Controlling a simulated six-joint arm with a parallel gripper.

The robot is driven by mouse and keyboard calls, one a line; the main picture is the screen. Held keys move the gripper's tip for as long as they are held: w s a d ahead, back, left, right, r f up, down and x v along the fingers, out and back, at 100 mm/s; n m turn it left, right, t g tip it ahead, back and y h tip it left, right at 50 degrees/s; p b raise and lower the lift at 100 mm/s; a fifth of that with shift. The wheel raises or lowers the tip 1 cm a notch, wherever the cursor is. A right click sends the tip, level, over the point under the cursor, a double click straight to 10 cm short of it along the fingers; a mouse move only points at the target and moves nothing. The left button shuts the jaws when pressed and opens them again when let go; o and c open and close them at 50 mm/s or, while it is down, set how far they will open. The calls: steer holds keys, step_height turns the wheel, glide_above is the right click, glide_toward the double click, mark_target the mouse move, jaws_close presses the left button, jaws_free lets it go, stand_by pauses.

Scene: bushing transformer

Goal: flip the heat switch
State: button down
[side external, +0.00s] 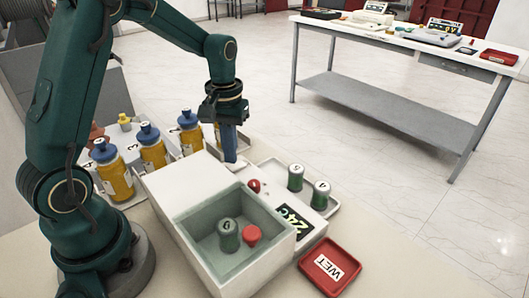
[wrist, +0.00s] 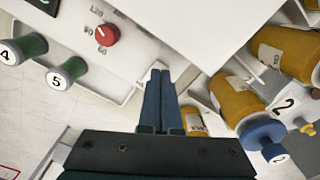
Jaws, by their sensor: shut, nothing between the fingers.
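My gripper (side external: 230,158) points down at the back edge of the white heater box (side external: 180,185), its fingers closed together with nothing between them. In the wrist view my gripper (wrist: 160,73) shows shut fingers beside the box's edge. A red round knob (side external: 253,185) sits on the box's right-hand panel near a display (side external: 292,222) reading about 24C. The wrist view shows the knob (wrist: 107,35) with numbers around it, apart from the fingertips. I cannot clearly make out a separate heat switch. I cannot tell whether the fingertips touch the box.
The basin (side external: 195,223) holds a green cylinder (side external: 229,237) and a red piece (side external: 251,235). Green cylinders 5 (side external: 295,177) and 4 (side external: 320,194) stand on a tray at right. Yellow bottles (side external: 152,150) stand at left. A red WET tray (side external: 316,283) lies in front.

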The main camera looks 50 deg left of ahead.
mark_target(232, 167)
steer(key=shift+f, duration=0.8)
stand_by(0.4)
steer(key=shift+r, duration=3.55)
steer(key=shift+d, duration=0.1)
